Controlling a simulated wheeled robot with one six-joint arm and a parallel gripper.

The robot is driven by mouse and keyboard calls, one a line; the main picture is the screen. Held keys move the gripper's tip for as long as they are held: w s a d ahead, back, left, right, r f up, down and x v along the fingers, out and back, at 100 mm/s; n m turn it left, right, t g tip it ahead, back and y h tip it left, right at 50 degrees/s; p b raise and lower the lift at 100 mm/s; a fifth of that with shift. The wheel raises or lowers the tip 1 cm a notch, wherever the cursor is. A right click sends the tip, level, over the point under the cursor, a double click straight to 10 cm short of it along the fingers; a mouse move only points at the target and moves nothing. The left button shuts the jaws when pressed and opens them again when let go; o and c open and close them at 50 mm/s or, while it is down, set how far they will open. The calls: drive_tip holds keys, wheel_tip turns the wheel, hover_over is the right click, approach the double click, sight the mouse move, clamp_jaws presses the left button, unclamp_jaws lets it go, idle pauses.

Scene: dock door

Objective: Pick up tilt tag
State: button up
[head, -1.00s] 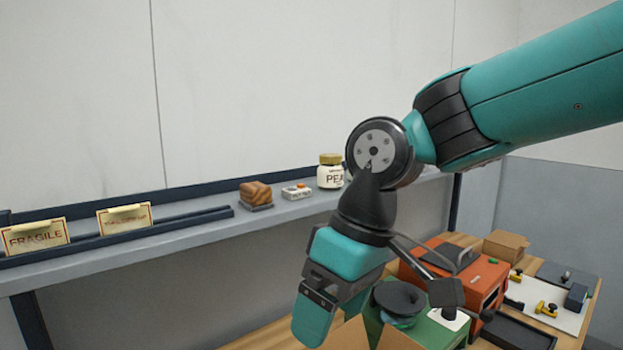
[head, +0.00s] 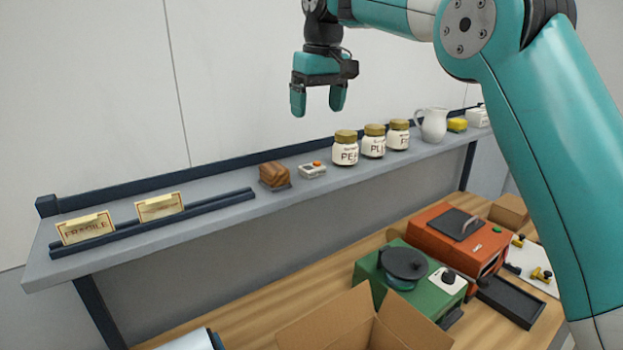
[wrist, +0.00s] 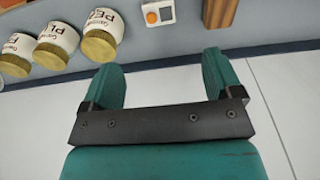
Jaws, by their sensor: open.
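My gripper (head: 318,104) is open and empty, fingers pointing down, above the shelf in the head view. In the wrist view its fingers (wrist: 160,68) are spread apart. On the shelf's left end, two gold-edged cards stand in a dark rail: one reads FRAGILE (head: 86,228); the other card's (head: 160,207) print is too small to read. A small white box with an orange button (head: 313,170) lies further right; it also shows at the top of the wrist view (wrist: 158,13). I cannot tell by lettering which of these is the tilt tag.
A brown wooden block (head: 274,175) sits left of the white box. Several gold-lidded jars (head: 345,150) and a white pitcher (head: 433,125) stand to its right. Below are an open cardboard box (head: 350,325), a green machine (head: 440,295) and a red machine (head: 440,225).

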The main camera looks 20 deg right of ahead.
drive_tip(key=b, duration=0.3)
hover_over(312, 167)
drive_tip(key=s, duration=0.1)
drive_tip(key=f, duration=0.6)
drive_tip(key=shift+s+d+f, duration=0.1)
drive_tip(key=shift+s, duration=0.1)
drive_tip(key=shift+w+f+p, duration=0.2)
drive_tip(key=shift+f+p, duration=0.4)
drive_tip(key=shift+f, duration=0.65)
drive_tip(key=shift+w+f+p, duration=0.25)
drive_tip(key=shift+f+p, duration=0.4)
drive_tip(key=shift+f, duration=0.55)
drive_tip(key=shift+w+f+p, duration=0.2)
drive_tip(key=shift+f+p, duration=0.4)
drive_tip(key=shift+f, duration=0.65)
drive_tip(key=c, duration=1)
